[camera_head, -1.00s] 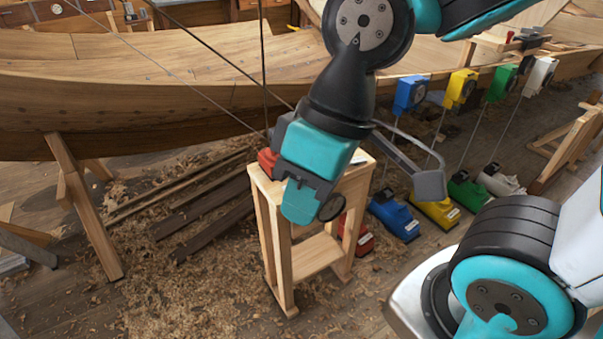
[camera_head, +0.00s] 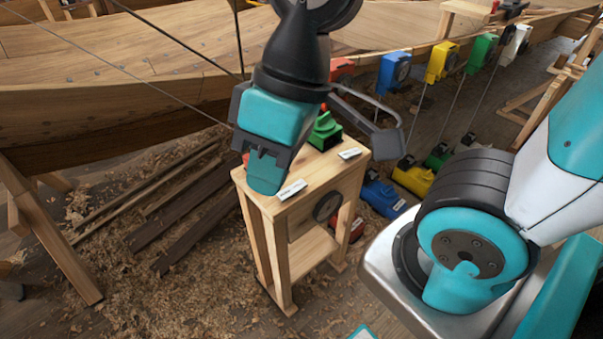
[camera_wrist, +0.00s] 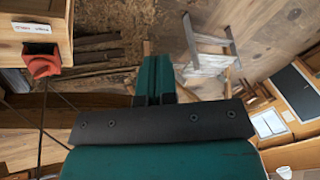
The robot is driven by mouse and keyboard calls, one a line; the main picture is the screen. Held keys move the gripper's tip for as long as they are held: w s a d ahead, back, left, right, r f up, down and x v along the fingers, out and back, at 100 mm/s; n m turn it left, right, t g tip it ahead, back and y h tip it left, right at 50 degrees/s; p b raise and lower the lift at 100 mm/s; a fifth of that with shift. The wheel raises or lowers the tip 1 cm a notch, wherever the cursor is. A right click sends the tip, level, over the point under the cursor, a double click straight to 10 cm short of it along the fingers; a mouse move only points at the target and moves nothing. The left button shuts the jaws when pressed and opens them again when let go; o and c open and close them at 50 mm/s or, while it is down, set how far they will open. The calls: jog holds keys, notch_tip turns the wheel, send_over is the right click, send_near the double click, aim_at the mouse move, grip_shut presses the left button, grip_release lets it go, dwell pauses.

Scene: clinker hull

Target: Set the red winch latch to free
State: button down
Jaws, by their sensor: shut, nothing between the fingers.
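My gripper (camera_head: 267,172) is shut and empty, pointing down over the left front edge of the wooden stand (camera_head: 305,168). It also shows in the wrist view (camera_wrist: 155,66). A small red part (camera_head: 245,158) shows at the stand's left side, mostly hidden behind my gripper. In the wrist view a red fitting (camera_wrist: 42,64) sits at the stand's edge below a small label, left of my fingers and apart from them. I cannot make out a latch setting. A red winch housing (camera_head: 342,70) hangs at the hull, partly behind my arm.
A green fitting (camera_head: 325,131) and white labels are on the stand top. Blue (camera_head: 393,72), yellow (camera_head: 441,62), green (camera_head: 481,50) and white (camera_head: 516,45) housings line the hull. Coloured units, including a blue one (camera_head: 383,195), stand on the floor. Cables cross near the hull.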

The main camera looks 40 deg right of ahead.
jog(key=w+d+f+m+h+b, duration=0.1)
jog(key=w+d+f+m, duration=0.2)
jog(key=w+m, duration=0.25)
jog(key=w+d+f+m+h, duration=0.1)
jog(key=w+d+f+m, duration=0.3)
jog(key=w, duration=0.3)
jog(key=m+h+b, duration=0.1)
jog(key=m+h, duration=0.1)
jog(key=m, duration=1.3)
send_over(302, 182)
notch_tip(302, 182, down, 12)
jog(key=shift+s+d, duration=0.1)
notch_tip(302, 182, down, 14)
jog(key=shift+r+p, duration=0.1)
jog(key=shift+p, duration=0.95)
